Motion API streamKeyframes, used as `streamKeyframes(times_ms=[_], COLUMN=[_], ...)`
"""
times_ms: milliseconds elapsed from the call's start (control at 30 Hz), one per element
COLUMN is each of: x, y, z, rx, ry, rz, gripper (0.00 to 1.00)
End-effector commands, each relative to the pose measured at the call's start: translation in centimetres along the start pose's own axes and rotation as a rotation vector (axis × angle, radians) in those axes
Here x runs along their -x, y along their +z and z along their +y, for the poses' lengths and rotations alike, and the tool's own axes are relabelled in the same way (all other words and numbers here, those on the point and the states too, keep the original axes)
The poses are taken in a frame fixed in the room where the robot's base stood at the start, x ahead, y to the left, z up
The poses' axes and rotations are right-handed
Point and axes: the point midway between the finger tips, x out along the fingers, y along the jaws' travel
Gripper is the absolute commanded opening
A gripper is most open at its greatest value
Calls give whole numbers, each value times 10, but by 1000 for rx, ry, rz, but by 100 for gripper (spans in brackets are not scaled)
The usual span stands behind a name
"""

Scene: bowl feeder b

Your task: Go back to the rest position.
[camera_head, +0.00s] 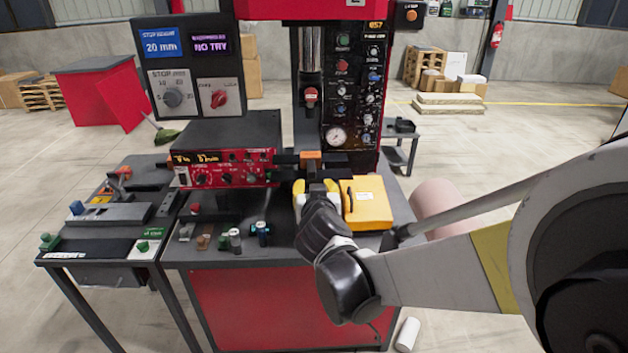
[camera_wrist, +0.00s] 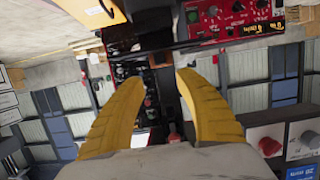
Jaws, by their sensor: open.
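My gripper (camera_head: 318,188) is at the front of the red and black press, over the workbench (camera_head: 285,245), in the head view. Its yellow fingers stand apart and look empty. In the wrist view my gripper (camera_wrist: 160,90) shows two spread yellow fingers with nothing between them; that view is turned upside down. My arm reaches in from the right side of the head view. A yellow box (camera_head: 368,205) sits on the bench just right of the fingers, and I cannot tell whether they touch it.
A red control unit (camera_head: 225,170) stands left of the gripper. A display panel (camera_head: 190,65) hangs above it. The press column (camera_head: 310,95) rises behind the gripper. Small coloured parts (camera_head: 235,238) lie on the bench front. A side table (camera_head: 100,225) stands at left. Open floor lies at right.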

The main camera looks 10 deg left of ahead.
Motion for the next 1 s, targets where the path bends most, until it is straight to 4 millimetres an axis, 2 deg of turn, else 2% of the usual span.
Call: streamKeyframes(times_ms=[67,133,167,267,367,400,500,600,700,800,900,1000], x=[7,14,17,36,70,87,134,183,231,270,296,311], y=[0,-1,-2,-2,5,11,30,57,88,116,136,149], z=[2,12,20,62,117,139,184,215,232,238,237,234], rx=[1,-2,-3,-8,-17,-22,-38,-59,-83,-105,-122,-132], ry=[3,16,27,86,160,186,236,261,262,245,220,201], rz=[-2,-12,-21,-74,-162,-204,-309,-413,-508,-582,-630,-656], gripper=[40,40,40,40,40,40,40,40,40,40,40,40])
